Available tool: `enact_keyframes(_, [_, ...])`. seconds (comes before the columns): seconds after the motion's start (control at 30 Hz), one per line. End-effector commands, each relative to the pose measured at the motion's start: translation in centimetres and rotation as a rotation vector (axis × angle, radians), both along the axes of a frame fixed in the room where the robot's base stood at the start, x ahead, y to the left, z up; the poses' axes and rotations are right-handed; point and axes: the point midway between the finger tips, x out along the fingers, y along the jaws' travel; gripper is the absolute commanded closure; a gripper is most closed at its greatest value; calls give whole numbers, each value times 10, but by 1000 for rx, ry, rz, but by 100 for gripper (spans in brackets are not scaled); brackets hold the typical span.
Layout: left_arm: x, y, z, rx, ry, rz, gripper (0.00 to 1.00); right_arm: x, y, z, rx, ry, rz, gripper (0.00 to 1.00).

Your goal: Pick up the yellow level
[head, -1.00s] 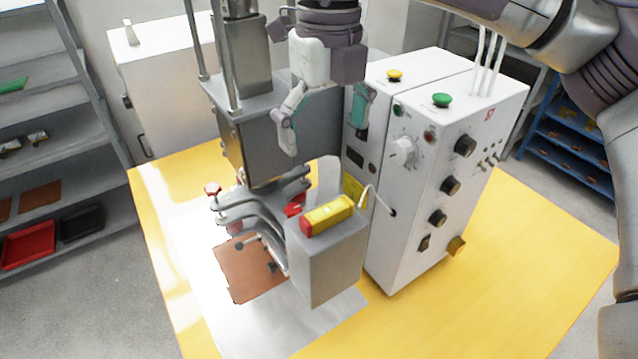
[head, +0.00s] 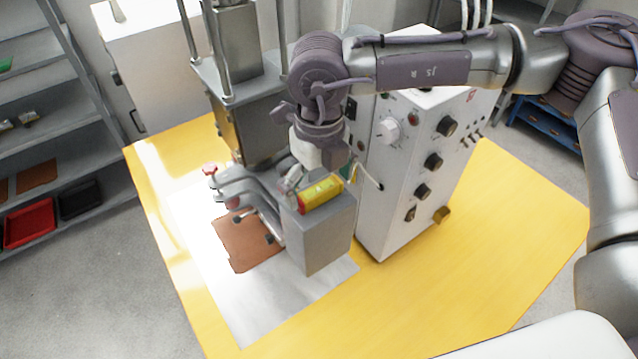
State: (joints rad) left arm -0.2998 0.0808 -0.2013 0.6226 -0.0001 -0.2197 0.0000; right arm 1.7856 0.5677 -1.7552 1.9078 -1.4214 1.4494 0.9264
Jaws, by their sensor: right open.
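The yellow level (head: 322,194), with a red end at its left, lies on top of the grey block (head: 318,238) at the front of the welding machine. My right gripper (head: 318,181) points down just above the level, with its fingers open. One finger is on the left side of the level and the other is near its right end. I cannot tell whether the fingers touch it. The wrist and gripper body hide part of the machine behind. My left gripper is not in view.
The white control box (head: 400,200) with knobs stands close to the right of the block. The press column (head: 240,50) rises behind at the left. A brown sheet (head: 245,240) lies on the table's white paper (head: 255,315). The yellow table (head: 480,265) is clear at right.

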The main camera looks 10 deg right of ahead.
Motion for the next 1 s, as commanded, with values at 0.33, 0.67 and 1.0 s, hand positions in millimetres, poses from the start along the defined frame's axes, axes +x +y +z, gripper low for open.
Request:
enact_keyframes(0.33, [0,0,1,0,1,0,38,0,0,-4,1,-1,1,12])
enact_keyframes(0.67, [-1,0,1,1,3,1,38,0,0,-4,1,-1,0,49])
enact_keyframes(1.0, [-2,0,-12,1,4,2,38,1,1,10,3,-4,-1,50])
